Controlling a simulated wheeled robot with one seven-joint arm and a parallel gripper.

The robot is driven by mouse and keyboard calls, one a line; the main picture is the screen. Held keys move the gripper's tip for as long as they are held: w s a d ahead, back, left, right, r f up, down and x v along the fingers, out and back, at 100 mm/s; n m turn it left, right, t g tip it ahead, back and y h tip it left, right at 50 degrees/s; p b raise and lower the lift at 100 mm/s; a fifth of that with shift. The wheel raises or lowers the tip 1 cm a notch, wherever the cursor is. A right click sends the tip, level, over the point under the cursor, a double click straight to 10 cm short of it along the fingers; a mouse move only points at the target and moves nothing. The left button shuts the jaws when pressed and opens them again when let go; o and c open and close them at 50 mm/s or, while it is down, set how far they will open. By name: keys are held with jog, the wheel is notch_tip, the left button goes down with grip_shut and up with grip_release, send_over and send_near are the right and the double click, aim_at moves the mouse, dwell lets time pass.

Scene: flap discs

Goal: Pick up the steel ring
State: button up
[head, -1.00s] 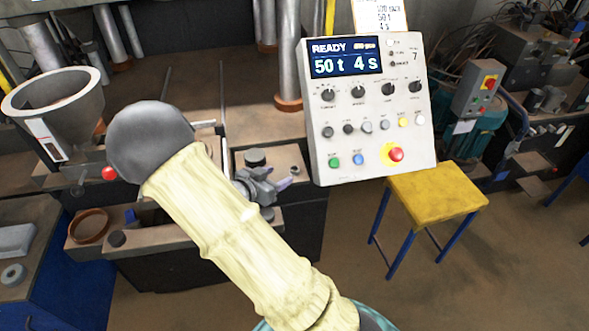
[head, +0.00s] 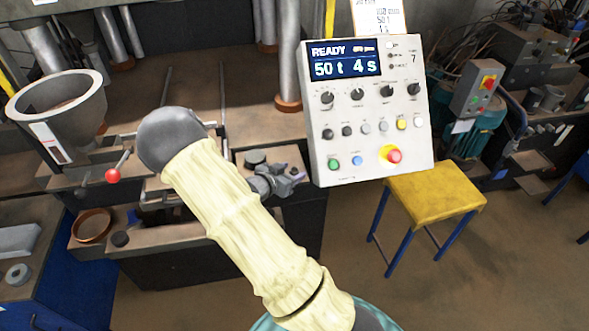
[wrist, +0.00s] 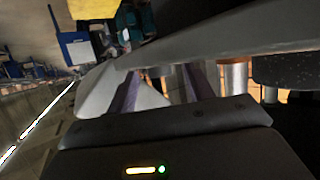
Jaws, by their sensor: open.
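A small grey ring (head: 17,274), which looks like the steel ring, lies on the blue-sided bench at the lower left of the head view. My gripper (head: 284,184) is far to its right, beside the control panel and over the press front, partly behind my pale-sleeved arm. In the wrist view my gripper (wrist: 160,85) shows its two purplish fingers apart, with nothing clearly held between them. I cannot make out the grey ring in the wrist view.
A brown ring (head: 92,226) sits on the press's front ledge. A grey funnel (head: 62,115) and a red-knobbed lever (head: 113,175) stand at left. The control panel (head: 368,120) and yellow stool (head: 432,205) are at right. Open floor lies at the lower right.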

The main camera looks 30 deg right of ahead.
dwell(0.5)
jog(key=c, duration=1)
jog(key=shift+c, duration=0.3)
